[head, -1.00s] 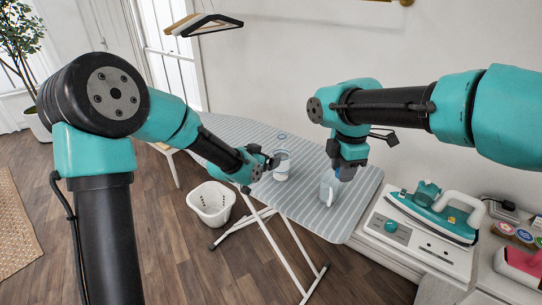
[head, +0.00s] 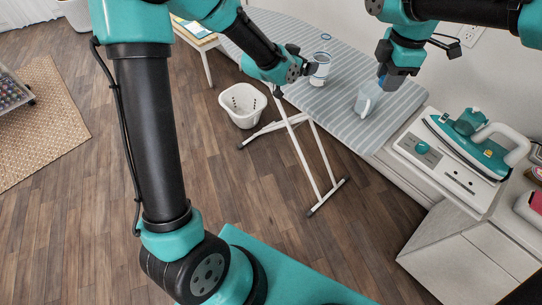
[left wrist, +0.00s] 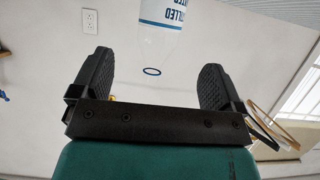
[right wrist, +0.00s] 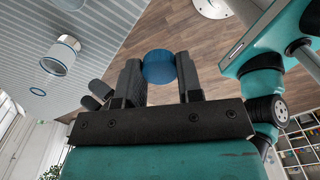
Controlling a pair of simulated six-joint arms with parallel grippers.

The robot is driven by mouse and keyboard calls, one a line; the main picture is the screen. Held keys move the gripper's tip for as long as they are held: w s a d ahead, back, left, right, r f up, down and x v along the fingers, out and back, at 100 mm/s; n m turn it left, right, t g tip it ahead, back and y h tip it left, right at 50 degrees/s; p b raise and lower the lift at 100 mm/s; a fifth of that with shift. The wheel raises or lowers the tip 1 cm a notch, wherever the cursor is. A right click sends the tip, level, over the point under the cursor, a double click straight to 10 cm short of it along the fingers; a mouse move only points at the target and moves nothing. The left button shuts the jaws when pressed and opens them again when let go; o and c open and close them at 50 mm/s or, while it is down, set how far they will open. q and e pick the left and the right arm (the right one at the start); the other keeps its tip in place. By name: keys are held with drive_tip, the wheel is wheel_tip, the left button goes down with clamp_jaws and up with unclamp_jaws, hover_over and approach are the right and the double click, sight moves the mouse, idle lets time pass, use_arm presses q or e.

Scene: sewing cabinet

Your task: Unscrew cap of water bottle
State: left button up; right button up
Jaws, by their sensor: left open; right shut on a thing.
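The water bottle (head: 320,71), clear with a white and blue label, stands upright on the ironing board. Whether the cap touches the jug is unclear.
A white basket (head: 243,105) stands on the floor left of the board's legs. Board space between bottle and jug is clear.

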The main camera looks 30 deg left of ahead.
use_arm(q)
drive_tip(key=s+f+n+g, duration=0.1)
drive_tip(key=s+f+g, duration=0.15)
drive_tip(key=f, duration=0.45)
drive_tip(key=s+d+f+n+g, duration=0.1)
drive_tip(key=s+f, duration=0.3)
drive_tip(key=f, duration=0.2)
drive_tip(key=s+f+n+g, duration=0.1)
drive_tip(key=s+f+g, duration=0.1)
drive_tip(key=s+f, duration=0.35)
drive_tip(key=s+d+f+n+g, duration=0.1)
drive_tip(key=s+f+g, duration=0.5)
drive_tip(key=s+f, duration=0.9)
drive_tip(key=shift+s+d+n+y, duration=0.4)
drive_tip(key=shift+s+n, duration=0.4)
drive_tip(key=shift+s, duration=0.15)
drive_tip(key=shift+a, duration=0.1)
